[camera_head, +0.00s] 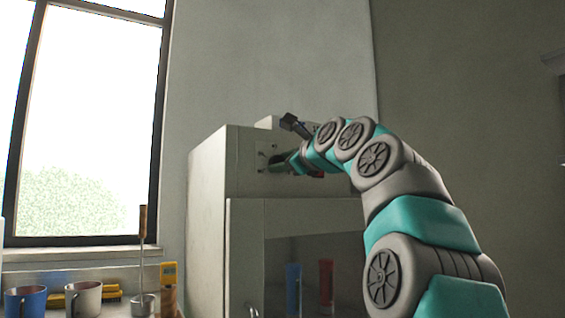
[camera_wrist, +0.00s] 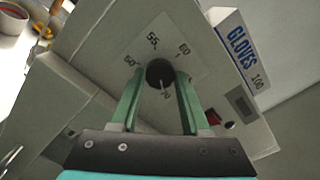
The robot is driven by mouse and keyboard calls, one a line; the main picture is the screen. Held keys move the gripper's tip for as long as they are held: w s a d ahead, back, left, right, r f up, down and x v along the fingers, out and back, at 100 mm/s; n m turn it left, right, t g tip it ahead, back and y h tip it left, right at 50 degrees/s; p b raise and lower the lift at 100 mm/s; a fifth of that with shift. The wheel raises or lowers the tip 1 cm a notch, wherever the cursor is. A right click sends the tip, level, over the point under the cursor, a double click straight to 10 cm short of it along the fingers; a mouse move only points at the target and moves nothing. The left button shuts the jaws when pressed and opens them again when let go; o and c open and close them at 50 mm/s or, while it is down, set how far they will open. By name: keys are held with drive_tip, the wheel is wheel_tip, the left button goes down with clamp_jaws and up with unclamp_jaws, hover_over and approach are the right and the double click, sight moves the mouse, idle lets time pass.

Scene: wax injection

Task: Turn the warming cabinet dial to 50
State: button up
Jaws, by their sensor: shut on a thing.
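The warming cabinet (camera_head: 207,220) is a pale box with a glazed front, standing against the wall in the head view. Its dial (camera_wrist: 157,70) is a small dark round knob on a light plate in the wrist view. The printed marks 50, 55 and 60 show around it, with 50 at the left, 55 above and 60 at the right. My gripper (camera_wrist: 159,77) is shut on the dial, one green finger on each side. A short pale line shows on the knob's lower part; its exact setting is unclear. In the head view my gripper (camera_head: 281,164) hides the dial.
A gloves box (camera_wrist: 238,50) sits on the cabinet's top. A red switch (camera_wrist: 213,116) and a small display (camera_wrist: 241,103) are beside the dial. A blue mug (camera_head: 25,301), a pale mug (camera_head: 84,299) and a yellow device (camera_head: 168,275) stand left of the cabinet.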

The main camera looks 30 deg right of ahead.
clamp_jaws()
